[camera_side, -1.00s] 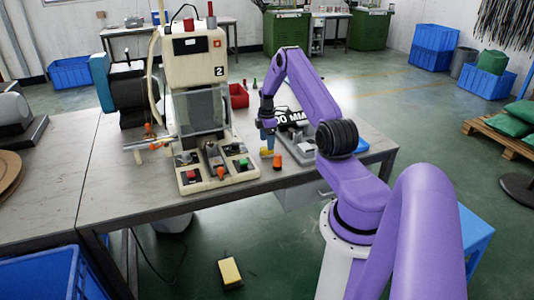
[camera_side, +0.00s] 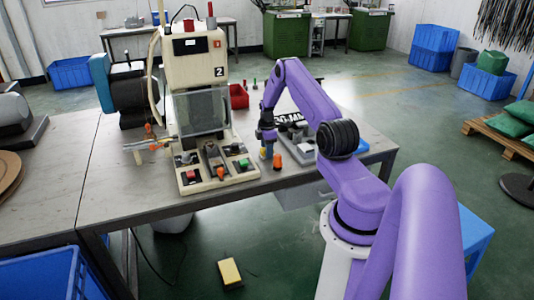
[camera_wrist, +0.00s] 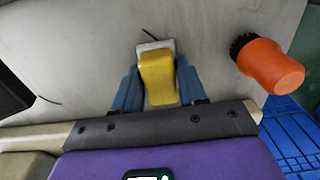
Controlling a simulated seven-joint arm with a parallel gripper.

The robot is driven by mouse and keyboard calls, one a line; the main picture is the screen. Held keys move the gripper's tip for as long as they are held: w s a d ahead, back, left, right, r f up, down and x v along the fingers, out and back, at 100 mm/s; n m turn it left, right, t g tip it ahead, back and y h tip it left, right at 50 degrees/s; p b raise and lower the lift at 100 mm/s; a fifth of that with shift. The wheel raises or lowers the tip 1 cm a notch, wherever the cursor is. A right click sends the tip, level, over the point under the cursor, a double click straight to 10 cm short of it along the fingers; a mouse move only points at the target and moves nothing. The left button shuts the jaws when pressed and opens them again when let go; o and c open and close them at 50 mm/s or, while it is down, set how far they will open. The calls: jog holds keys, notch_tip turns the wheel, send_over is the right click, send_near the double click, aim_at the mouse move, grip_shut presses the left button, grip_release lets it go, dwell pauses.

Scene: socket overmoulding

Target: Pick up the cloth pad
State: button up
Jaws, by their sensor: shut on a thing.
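A yellow block with a pale grey-white end, which I take for the cloth pad (camera_wrist: 158,78), is between the two blue fingers of my gripper (camera_wrist: 156,88) in the wrist view. The fingers are shut on its sides. The pad is low over or on the grey table top; I cannot tell whether it still touches it. In the side view my gripper (camera_side: 267,148) is near the table's front edge, right of the machine, and only a little of the yellow shows there.
An orange brush with dark bristles (camera_wrist: 270,66) stands close to the right of my gripper; it also shows in the side view (camera_side: 277,161). The white machine (camera_side: 200,80) stands to the left. A grey fixture (camera_side: 300,145) is to the right. A yellow block (camera_side: 230,272) lies on the floor.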

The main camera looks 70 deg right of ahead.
jog(key=shift+r, duration=0.1)
jog(key=shift+r, duration=0.45)
notch_tip(320, 180, up, 2)
jog(key=shift+r, duration=0.2)
jog(key=s+a+r, duration=0.9)
jog(key=a+r, duration=0.1)
jog(key=w+a+r+m, duration=0.2)
jog(key=w+a+m, duration=0.1)
jog(key=a, duration=1.4)
jog(key=w+a+r+m, duration=0.2)
jog(key=a+m, duration=0.4)
jog(key=a, duration=1.1)
jog(key=shift+w+a, duration=0.35)
jog(key=shift+w, duration=0.15)
jog(key=shift+d, duration=0.15)
